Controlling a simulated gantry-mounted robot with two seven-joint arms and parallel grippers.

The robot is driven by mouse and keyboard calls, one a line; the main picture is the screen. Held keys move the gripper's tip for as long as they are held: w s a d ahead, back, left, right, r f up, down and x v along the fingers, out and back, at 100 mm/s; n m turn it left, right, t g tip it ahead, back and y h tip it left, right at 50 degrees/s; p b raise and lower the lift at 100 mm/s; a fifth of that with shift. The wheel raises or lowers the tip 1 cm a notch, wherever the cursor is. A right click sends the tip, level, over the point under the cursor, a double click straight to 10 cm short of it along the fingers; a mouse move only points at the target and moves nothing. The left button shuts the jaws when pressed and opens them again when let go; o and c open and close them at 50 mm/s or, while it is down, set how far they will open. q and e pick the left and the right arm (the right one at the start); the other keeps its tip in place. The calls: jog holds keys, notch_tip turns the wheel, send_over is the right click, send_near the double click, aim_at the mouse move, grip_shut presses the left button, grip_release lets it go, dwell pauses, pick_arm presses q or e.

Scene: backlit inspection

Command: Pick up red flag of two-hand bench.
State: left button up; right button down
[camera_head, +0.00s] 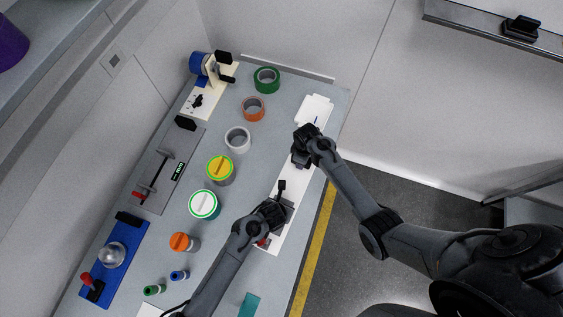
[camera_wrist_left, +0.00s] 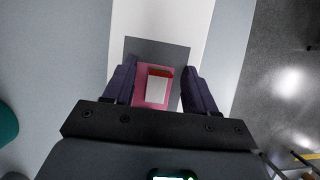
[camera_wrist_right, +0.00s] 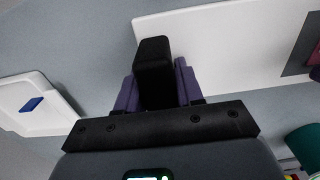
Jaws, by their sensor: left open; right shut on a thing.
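The two-hand bench is a long white board (camera_head: 291,197) on the right side of the table. My left gripper (camera_head: 268,232) is over its lower end. In the left wrist view the open fingers (camera_wrist_left: 158,88) stand on either side of the red flag (camera_wrist_left: 140,88), a red-pink piece with a pale block (camera_wrist_left: 156,88) in its middle, over a dark square (camera_wrist_left: 158,50). My right gripper (camera_head: 300,160) is at the board's upper part. In the right wrist view its fingers (camera_wrist_right: 156,85) are shut on a black block (camera_wrist_right: 153,62). Whether the left fingers touch the flag cannot be told.
A white tray (camera_head: 314,108) with a blue mark lies past the right gripper. Tape rolls (camera_head: 237,138) and round-lidded containers (camera_head: 205,204) stand left of the board. A grey fixture (camera_head: 158,172) and a blue fixture (camera_head: 112,262) line the far left. A teal piece (camera_head: 249,304) lies near the bottom.

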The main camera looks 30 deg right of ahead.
jog(key=shift+s+f, duration=0.1)
jog(key=shift+f, duration=0.05)
pick_arm(q)
grip_shut()
dwell(0.4)
notch_tip(320, 180, up, 10)
dwell(0.5)
pick_arm(e)
jog(key=c, duration=0.7)
grip_release()
jog(key=shift+c, duration=0.2)
jog(key=shift+o, duration=0.5)
